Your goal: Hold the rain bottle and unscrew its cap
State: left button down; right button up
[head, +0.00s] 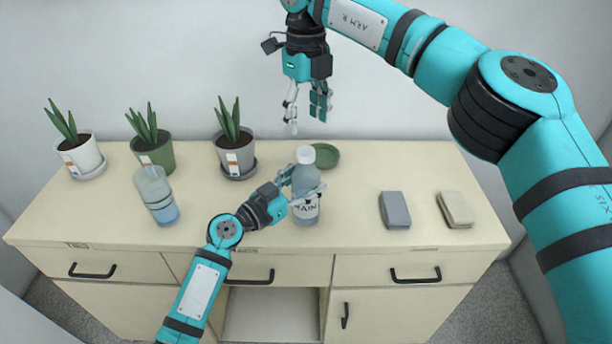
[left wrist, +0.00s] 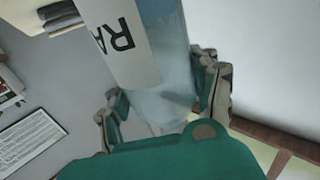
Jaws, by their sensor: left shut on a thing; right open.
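The rain bottle (head: 306,208) stands upright on the cabinet top, clear bluish with a white label and a white cap (head: 305,154) on it. My left gripper (head: 303,191) is shut around the bottle's body from the left. In the left wrist view the bottle (left wrist: 165,60), with part of its label lettering, lies between the fingers of my left gripper (left wrist: 160,105). My right gripper (head: 306,112) is open and empty, pointing down in the air above and behind the bottle, apart from the cap.
A green dish (head: 326,155) lies just behind the bottle. Another bottle (head: 156,194) with blue liquid stands at left. Potted plants, one in a grey pot (head: 236,158), line the back left. The cabinet top (head: 355,185) is clear between bottle and blocks.

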aim_at(306, 151)
jog(key=m, duration=0.6)
jog(key=shift+m, duration=0.3)
jog(key=m, duration=0.6)
jog(key=shift+m, duration=0.3)
jog(key=m, duration=0.6)
jog(key=shift+m, duration=0.3)
jog(key=m, duration=0.6)
jog(key=shift+m, duration=0.3)
jog(key=shift+f, duration=4)
